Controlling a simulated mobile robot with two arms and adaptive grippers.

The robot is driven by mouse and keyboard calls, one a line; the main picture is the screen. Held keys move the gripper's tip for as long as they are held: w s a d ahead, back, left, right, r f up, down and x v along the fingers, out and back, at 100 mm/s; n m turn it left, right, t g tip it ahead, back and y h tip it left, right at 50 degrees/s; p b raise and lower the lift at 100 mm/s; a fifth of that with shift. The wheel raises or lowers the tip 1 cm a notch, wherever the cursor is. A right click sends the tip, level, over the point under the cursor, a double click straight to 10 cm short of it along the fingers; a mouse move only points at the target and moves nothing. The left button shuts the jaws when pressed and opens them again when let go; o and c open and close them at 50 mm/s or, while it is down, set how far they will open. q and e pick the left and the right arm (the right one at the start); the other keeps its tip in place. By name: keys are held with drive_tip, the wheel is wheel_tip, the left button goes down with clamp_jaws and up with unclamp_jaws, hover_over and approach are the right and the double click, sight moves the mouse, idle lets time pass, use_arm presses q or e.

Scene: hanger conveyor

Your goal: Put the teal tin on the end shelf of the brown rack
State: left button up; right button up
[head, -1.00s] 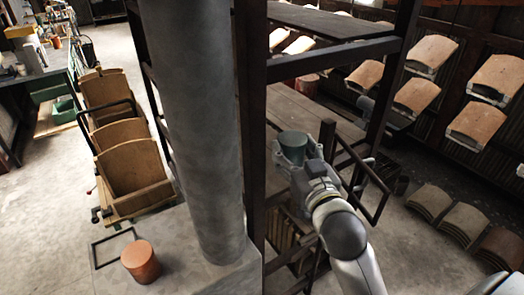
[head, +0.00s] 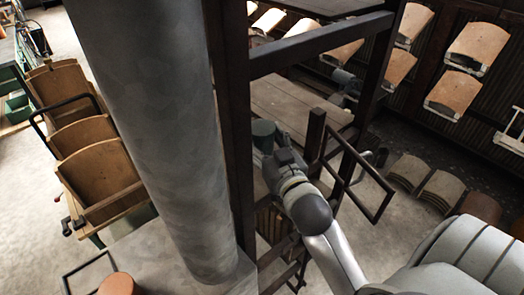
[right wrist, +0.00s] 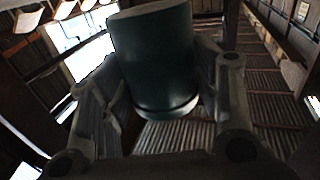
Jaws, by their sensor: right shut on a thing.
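My right gripper (head: 268,146) is shut on the teal tin (head: 263,131), just right of the brown rack's dark post (head: 229,130). The tin is small and partly hidden in the head view. In the right wrist view, the dark teal tin (right wrist: 155,60) fills the middle between both fingers (right wrist: 160,105) and looks slightly tilted. The brown rack has a wide plank shelf (head: 290,102) behind the tin and a higher board (head: 325,5). I cannot tell whether the tin touches a shelf. My left gripper is not in view.
A dark railing frame (head: 352,185) stands close right of my right arm. A thick grey column (head: 150,120) blocks the view at left. An orange tin (head: 118,284) is at the bottom left, near a cart with brown panels (head: 95,150). Curved tiles (head: 425,182) lie on the floor.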

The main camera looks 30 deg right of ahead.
sight(264, 150)
drive_tip(key=shift+w+f, duration=0.1)
drive_tip(key=shift+f, duration=0.25)
wheel_tip(264, 150, down, 3)
drive_tip(key=shift+w+f, duration=0.1)
drive_tip(key=shift+w, duration=0.05)
drive_tip(key=shift+f, duration=0.4)
drive_tip(key=o, duration=0.9)
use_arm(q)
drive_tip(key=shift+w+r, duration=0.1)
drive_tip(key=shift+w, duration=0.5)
use_arm(e)
drive_tip(key=shift+o, duration=0.2)
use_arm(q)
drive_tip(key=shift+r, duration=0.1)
use_arm(e)
drive_tip(key=shift+r, duration=0.15)
